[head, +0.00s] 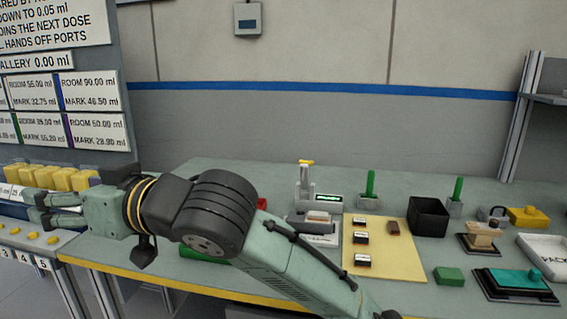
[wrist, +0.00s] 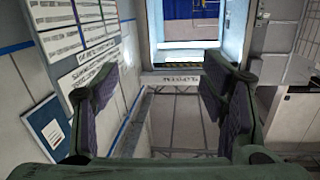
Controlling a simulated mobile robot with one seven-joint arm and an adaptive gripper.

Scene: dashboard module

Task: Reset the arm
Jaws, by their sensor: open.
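My gripper (head: 48,210) is at the left in the head view, at the end of my arm, which reaches leftward across the front of the bench. Its fingers point left, just in front of a row of yellow blocks (head: 62,178). In the wrist view my gripper (wrist: 160,95) has its two fingers wide apart at left and right, with nothing between them. Beyond the fingers the wrist view shows the wall, a sign board and a bright opening.
A green bench (head: 385,184) carries a yellow mat (head: 385,262) with small blocks, a black bin (head: 428,216), a teal-topped tray (head: 515,284) and a green block (head: 449,275). A sign board (head: 65,85) stands at the left. A shelf frame (head: 522,115) stands at the right.

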